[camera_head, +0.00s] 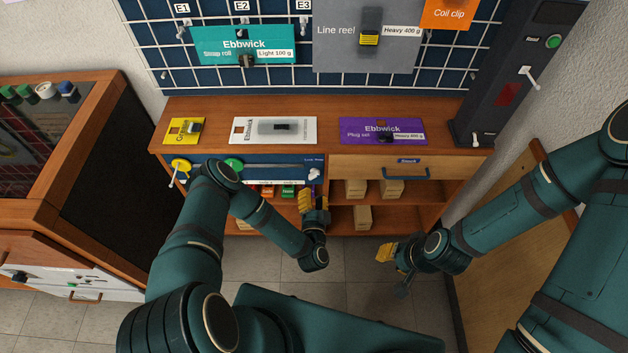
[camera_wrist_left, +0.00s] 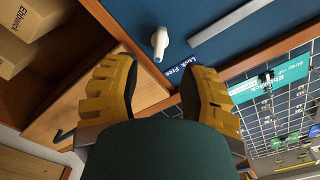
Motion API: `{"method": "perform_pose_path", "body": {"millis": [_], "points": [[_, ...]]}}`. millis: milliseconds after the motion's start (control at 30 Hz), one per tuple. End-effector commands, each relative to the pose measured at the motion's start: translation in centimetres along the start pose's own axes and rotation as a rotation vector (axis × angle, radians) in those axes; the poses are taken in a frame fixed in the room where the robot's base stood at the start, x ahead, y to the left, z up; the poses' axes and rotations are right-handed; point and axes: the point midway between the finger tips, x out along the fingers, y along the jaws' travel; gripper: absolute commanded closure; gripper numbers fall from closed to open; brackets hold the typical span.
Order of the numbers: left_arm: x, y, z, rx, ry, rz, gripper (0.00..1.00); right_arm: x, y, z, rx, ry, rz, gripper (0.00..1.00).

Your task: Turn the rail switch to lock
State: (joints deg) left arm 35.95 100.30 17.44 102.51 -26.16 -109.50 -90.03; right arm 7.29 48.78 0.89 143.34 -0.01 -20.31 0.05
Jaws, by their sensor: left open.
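The rail switch is a small white knob (camera_head: 314,174) at the right end of the blue panel under the bench top. In the left wrist view the white switch (camera_wrist_left: 159,42) has a blue mark at its end nearest the "Lock Free" label (camera_wrist_left: 183,68); I cannot tell which word it points to. My left gripper (camera_head: 312,193) is just below the switch. In the left wrist view its yellow-padded fingers (camera_wrist_left: 160,82) are apart and empty, and the switch lies beyond them, untouched. My right gripper (camera_head: 388,254) hangs in front of the bench, away from the switch; its opening is unclear.
A metal rail (camera_wrist_left: 225,28) runs along the panel beside the switch. A drawer with a blue handle (camera_head: 406,173) is to the right. Several boxes sit on the shelf below, including a cardboard box (camera_head: 362,217). Packaged items, including a purple one (camera_head: 355,129), lie on the bench top.

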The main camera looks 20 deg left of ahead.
Motion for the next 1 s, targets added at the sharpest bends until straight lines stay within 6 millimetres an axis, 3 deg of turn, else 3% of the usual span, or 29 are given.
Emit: {"method": "perform_pose_path", "body": {"millis": [200, 400, 833, 933, 967, 1000], "points": [[4.1, 0.0, 0.1, 0.0, 0.0, -0.003, 0.58, 1.0, 0.4, -0.1, -0.001, 0.005, 0.0, 0.67], [6.3, 0.0, 0.1, 0.0, 0.0, -0.001, 0.58, 1.5, 0.6, -0.2, -0.001, 0.008, 0.0, 0.67], [7.0, 0.0, 0.0, 0.0, 0.0, 0.001, 0.58, 1.5, 0.6, -0.2, -0.001, 0.009, 0.0, 0.67], [7.0, 0.0, 0.0, 0.0, 0.0, 0.001, 0.93, 1.5, 0.6, -0.2, -0.001, 0.009, 0.0, 0.67], [7.0, 0.0, 0.0, 0.0, 0.0, 0.001, 1.0, 1.5, 0.6, -0.2, -0.001, 0.009, 0.0, 0.67], [7.0, 0.0, 0.0, 0.0, 0.0, 0.001, 1.0, 1.5, 0.6, -0.2, -0.001, 0.009, 0.0, 0.67]]}}
